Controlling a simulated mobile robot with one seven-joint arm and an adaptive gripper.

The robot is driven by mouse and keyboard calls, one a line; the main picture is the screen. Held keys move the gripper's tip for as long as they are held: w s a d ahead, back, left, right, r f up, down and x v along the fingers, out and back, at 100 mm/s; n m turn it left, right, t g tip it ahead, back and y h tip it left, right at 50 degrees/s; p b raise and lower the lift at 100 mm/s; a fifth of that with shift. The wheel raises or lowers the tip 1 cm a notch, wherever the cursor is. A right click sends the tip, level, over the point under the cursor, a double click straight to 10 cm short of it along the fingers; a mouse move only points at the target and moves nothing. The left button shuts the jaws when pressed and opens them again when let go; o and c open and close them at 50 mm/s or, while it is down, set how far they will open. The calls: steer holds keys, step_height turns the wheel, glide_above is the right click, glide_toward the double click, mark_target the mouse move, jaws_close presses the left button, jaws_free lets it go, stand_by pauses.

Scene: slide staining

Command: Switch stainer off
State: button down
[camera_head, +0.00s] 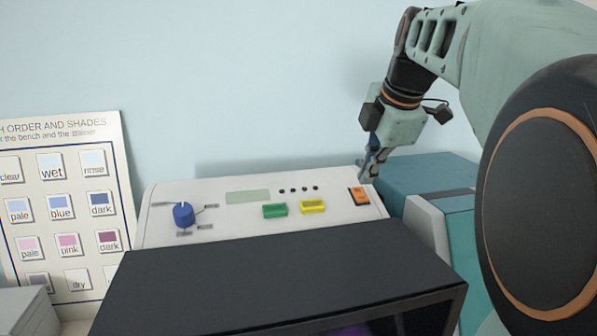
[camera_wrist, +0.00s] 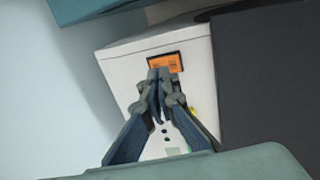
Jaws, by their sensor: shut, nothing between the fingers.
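The stainer's pale control panel (camera_head: 230,211) stands behind its dark lid (camera_head: 270,267) in the head view. An orange rocker switch (camera_head: 360,196) sits at the panel's right end. It also shows in the wrist view (camera_wrist: 178,62), just beyond my fingertips. My gripper (camera_head: 369,176) is shut and empty, pointing down at the back edge of the switch. In the wrist view my closed gripper (camera_wrist: 160,76) overlaps the lower edge of the switch. I cannot tell whether the fingertips touch it. Which way the rocker is pressed is too small to tell.
The panel also has a blue knob (camera_head: 184,215), a green button (camera_head: 275,211), a yellow button (camera_head: 313,207) and a small display (camera_head: 248,196). A teal box (camera_head: 420,176) stands close on the right. A shade chart (camera_head: 62,205) leans at the left.

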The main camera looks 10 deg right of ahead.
step_height(320, 180, up, 10)
steer(key=s, duration=0.2)
steer(key=shift+s+r, duration=0.15)
steer(key=shift+s, duration=0.2)
